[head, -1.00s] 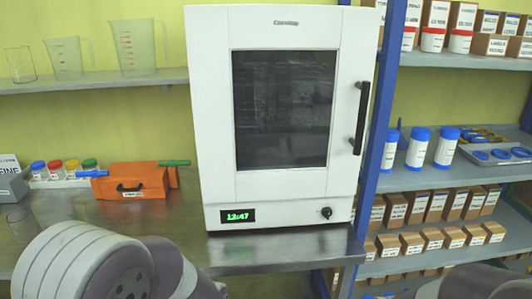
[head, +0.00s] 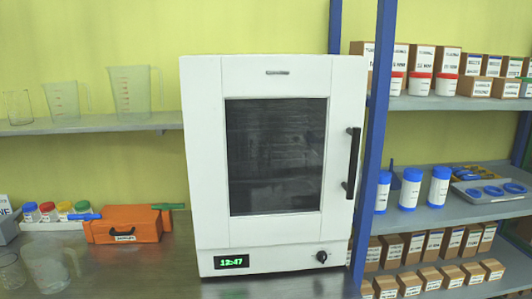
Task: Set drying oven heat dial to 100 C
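The drying oven (head: 206,180) is a white upright cabinet on the metal bench, with a dark window and a black vertical handle (head: 352,163) on the right of its door. The door is shut. The heat dial (head: 321,256) is a small black knob at the lower right of the front panel; its setting is too small to read. A green display (head: 231,261) at the lower left of the panel reads 12:47. Neither of my grippers is in view.
An orange case (head: 122,223), bottles with coloured caps (head: 65,210) and a clear beaker (head: 47,265) stand on the bench left of the oven. A blue-post shelf rack (head: 377,140) with boxes and blue-capped bottles is close on the right.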

